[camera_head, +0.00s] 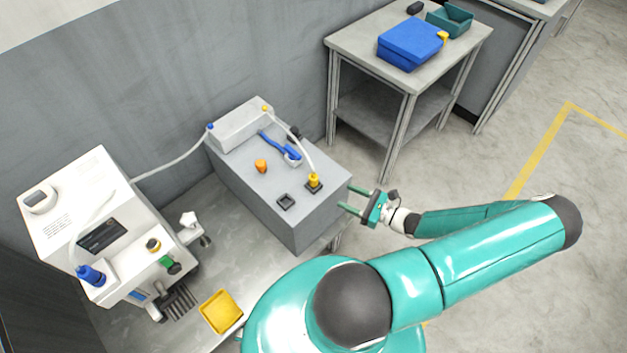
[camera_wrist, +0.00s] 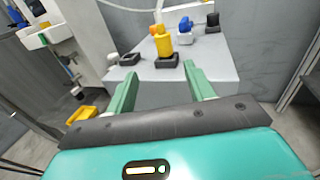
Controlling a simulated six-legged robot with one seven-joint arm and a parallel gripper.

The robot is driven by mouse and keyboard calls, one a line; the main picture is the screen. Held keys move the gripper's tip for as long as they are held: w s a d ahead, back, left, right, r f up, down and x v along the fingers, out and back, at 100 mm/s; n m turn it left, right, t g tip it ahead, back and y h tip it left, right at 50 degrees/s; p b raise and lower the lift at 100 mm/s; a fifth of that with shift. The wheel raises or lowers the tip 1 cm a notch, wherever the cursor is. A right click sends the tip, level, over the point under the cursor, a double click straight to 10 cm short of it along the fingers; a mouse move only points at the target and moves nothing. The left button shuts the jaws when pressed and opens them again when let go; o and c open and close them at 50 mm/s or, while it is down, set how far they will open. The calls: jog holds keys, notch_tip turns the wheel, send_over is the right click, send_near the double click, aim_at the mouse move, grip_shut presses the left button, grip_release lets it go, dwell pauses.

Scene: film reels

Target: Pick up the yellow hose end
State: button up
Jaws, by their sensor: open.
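The yellow hose end (camera_head: 314,180) stands upright in a dark square holder (camera_head: 314,187) near the right edge of a grey box, with a pale hose rising from its top. It also shows in the wrist view (camera_wrist: 163,42), ahead of my fingers and roughly between them. My gripper (camera_head: 352,199) is open and empty, just off the right side of the grey box and apart from the hose end. In the wrist view both green fingers (camera_wrist: 158,82) are spread and point toward the box.
The grey box (camera_head: 270,205) also bears an empty dark holder (camera_head: 286,201), a blue tool (camera_head: 280,146) and an orange piece (camera_head: 261,166). A white machine (camera_head: 85,215) and a yellow tray (camera_head: 221,311) are at left. A side table (camera_head: 345,42) holds a blue case (camera_head: 408,45).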

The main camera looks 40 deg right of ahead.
send_near(313, 176)
jog(key=shift+m+h, duration=0.3)
jog(key=shift+m, duration=0.1)
jog(key=w, duration=0.1)
jog(key=w+a+f, duration=0.1)
jog(key=w+f, duration=0.1)
jog(key=w, duration=0.1)
jog(key=shift+a, duration=0.3)
jog(key=x, duration=0.2)
jog(key=r+x, duration=0.1)
jog(key=x, duration=0.2)
jog(key=shift+w+r, duration=0.1)
jog(key=shift+w, duration=0.2)
jog(key=c, duration=1.1)
